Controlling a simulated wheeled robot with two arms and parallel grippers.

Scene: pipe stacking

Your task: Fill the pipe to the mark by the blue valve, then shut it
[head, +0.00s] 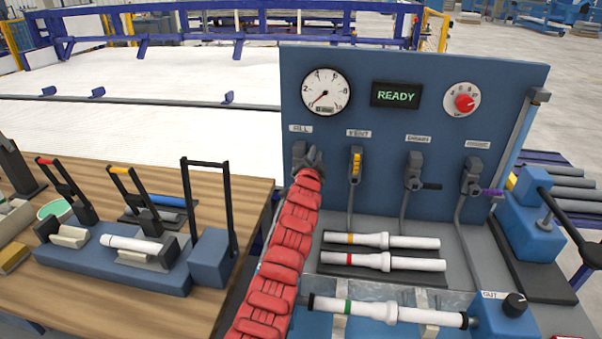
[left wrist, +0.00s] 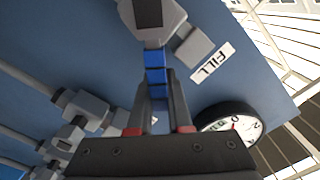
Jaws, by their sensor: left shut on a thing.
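My left gripper (head: 311,160) is at the FILL valve (head: 299,150) on the blue panel, at the end of my red-sleeved arm. In the left wrist view its fingers (left wrist: 158,110) are shut on the blue handle (left wrist: 155,75) of that valve. My arm and gripper hide this handle in the head view. A round gauge (head: 325,91) above has its needle at the low left of the dial; the mark cannot be made out. The display (head: 396,95) reads READY. A white pipe with a green band (head: 383,311) lies in the front fixture. My right gripper is not in view.
Two banded white pipes (head: 380,240) lie on a dark rack below. A red knob (head: 464,102) is at upper right. A wooden bench (head: 110,175) with clamps stands left.

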